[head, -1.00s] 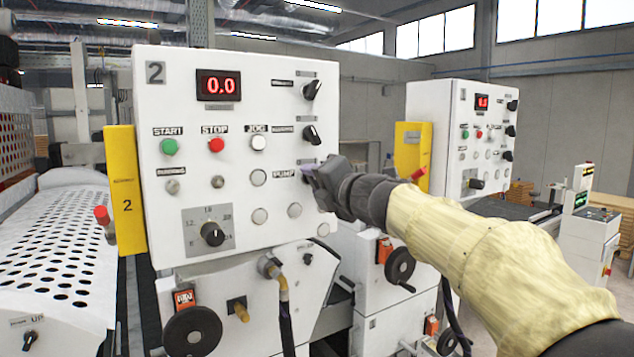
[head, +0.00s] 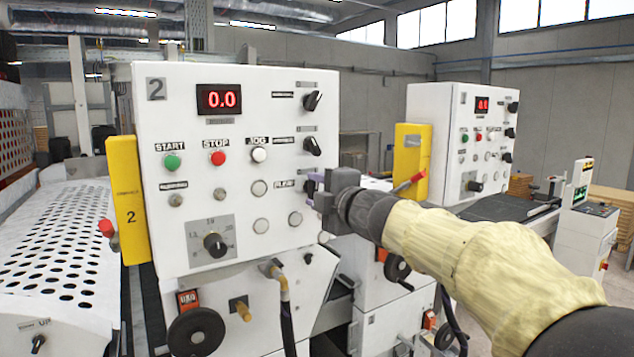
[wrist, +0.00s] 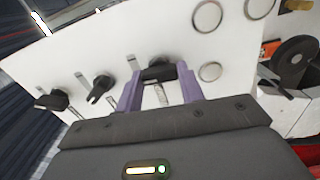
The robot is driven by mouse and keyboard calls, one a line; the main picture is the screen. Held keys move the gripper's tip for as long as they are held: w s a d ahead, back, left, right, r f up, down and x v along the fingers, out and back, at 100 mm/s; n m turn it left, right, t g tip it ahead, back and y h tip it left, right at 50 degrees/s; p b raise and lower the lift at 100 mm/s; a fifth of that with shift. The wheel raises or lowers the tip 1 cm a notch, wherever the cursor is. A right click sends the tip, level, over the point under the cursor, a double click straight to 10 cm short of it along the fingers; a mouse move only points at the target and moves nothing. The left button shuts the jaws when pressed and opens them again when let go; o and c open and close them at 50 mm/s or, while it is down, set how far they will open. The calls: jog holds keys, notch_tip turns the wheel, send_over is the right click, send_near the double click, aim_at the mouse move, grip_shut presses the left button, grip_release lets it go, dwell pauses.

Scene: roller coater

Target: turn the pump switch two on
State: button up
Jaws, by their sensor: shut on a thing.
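The white control panel (head: 185,112) marked 2 faces me in the head view. The pump switch (wrist: 158,70) is a black knob on its right side, beside the PUMP label (head: 291,184). My gripper (head: 315,190) is at that knob. In the wrist view the two purple fingers of my gripper (wrist: 160,88) stand on either side of the knob and are shut on it. The fingers and hand hide most of the knob in the head view, so its exact angle is unclear.
Two other black knobs, an upper one (head: 313,100) and a lower one (head: 312,146), sit above the pump switch. A yellow box (head: 127,200) with a red handle is on the panel's left. A second panel (head: 433,130) stands behind, to the right.

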jog(key=m+p, duration=0.2)
jog(key=m, duration=0.2)
jog(key=shift+m+p, duration=0.5)
jog(key=shift+m, duration=0.1)
jog(key=shift+f, duration=0.1)
jog(key=o, duration=1)
jog(key=b+v, duration=0.4)
jog(key=v, duration=1.3)
jog(key=shift+d, duration=0.2)
jog(key=shift+s, duration=0.1)
